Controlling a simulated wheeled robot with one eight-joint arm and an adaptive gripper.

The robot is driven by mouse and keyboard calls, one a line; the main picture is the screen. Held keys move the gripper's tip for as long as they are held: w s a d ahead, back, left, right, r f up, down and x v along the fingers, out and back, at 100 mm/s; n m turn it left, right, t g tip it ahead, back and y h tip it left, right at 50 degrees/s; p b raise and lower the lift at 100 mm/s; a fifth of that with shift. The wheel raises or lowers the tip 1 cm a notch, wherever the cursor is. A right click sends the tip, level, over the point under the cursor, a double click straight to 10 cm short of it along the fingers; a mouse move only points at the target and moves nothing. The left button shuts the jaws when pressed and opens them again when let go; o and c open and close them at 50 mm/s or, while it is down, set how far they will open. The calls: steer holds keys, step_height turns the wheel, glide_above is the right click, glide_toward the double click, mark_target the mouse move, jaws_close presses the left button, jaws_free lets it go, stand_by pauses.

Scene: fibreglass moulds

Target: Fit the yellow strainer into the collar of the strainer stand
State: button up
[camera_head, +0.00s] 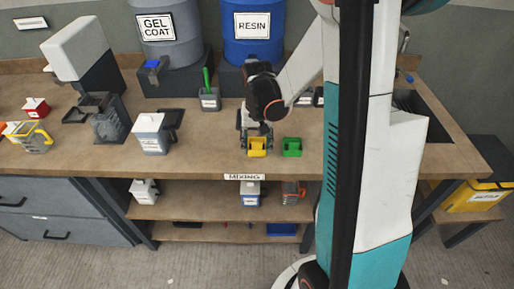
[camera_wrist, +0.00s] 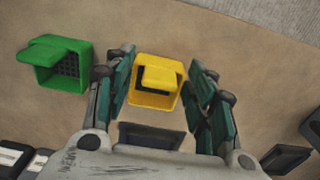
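The yellow strainer (camera_head: 257,147) stands on the bench near its front edge. It is a small square cup with a tab, and it also shows in the wrist view (camera_wrist: 155,80). My gripper (camera_head: 254,135) points down over it. In the wrist view my gripper (camera_wrist: 163,88) is open, one finger on each side of the strainer. I cannot tell whether either finger touches it. A dark grey stand-like piece (camera_head: 108,122) stands on the left of the bench; I cannot tell for sure whether it is the strainer stand, and no collar shows clearly.
A similar green strainer (camera_head: 291,147) stands close beside the yellow one, also in the wrist view (camera_wrist: 60,65). A white-and-grey box (camera_head: 152,138) and a dark bin (camera_head: 209,103) stand to the left. The gel coat (camera_head: 170,45) and resin (camera_head: 253,45) drums stand behind.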

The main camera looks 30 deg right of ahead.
steer(key=c, duration=0.7)
steer(key=shift+c, duration=0.2)
